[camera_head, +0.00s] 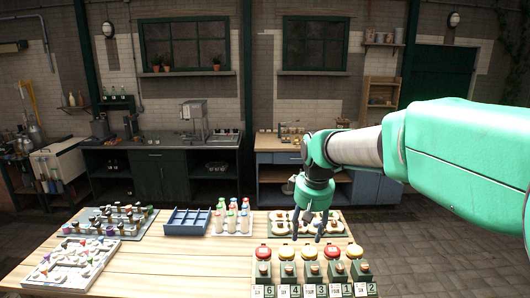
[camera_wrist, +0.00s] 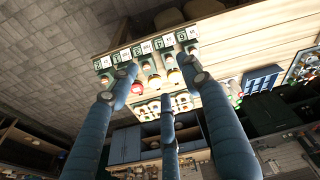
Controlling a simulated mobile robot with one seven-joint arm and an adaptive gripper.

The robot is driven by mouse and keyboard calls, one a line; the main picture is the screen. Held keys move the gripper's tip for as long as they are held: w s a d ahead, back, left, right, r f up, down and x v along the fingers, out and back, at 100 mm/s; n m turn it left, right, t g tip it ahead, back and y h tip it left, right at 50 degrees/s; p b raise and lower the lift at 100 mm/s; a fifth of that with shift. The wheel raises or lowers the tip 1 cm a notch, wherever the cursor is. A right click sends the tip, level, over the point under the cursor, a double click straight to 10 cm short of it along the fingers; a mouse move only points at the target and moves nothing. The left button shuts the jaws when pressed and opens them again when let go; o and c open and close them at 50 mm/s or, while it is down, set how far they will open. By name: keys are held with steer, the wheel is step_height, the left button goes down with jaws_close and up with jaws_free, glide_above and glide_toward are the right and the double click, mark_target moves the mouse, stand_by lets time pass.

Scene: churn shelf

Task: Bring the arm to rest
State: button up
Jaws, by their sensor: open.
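My gripper (camera_head: 310,222) hangs from the end of my green arm, which reaches in from the right in the head view. Its fingers point down over the right part of the wooden table (camera_head: 190,270), above a tray of round pieces (camera_head: 283,226) and behind a row of lidded jars (camera_head: 309,253). In the wrist view, my gripper (camera_wrist: 160,75) shows several blue fingers spread apart, with nothing held between them. The jars and their number cards (camera_wrist: 138,50) lie beyond the fingertips. The exact height of the fingertips above the table is hard to tell.
Left of my gripper stand several bottles (camera_head: 233,219) and a blue divided tray (camera_head: 188,222). Two boards with small pieces (camera_head: 75,264) sit at the table's left. The front middle of the table is clear. Workbenches (camera_head: 165,165) line the back wall.

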steer(key=s+d+r+m+t+b, duration=0.1)
steer(key=s+d, duration=0.2)
steer(key=s, duration=0.6)
steer(key=s+d+r+m+t+b, duration=0.1)
steer(key=s+d+r, duration=0.15)
steer(key=s, duration=0.65)
steer(key=s+d+f+m, duration=0.1)
steer(key=s+f, duration=0.1)
steer(key=s, duration=0.3)
steer(key=s+d+f+m+b, duration=0.1)
steer(key=s+f, duration=0.1)
steer(key=s, duration=0.3)
steer(key=s+d+f+m+t+b, duration=0.1)
steer(key=s+f, duration=0.2)
steer(key=s, duration=0.3)
steer(key=shift+d+r, duration=0.1)
steer(key=shift+r, duration=0.05)
stand_by(0.5)
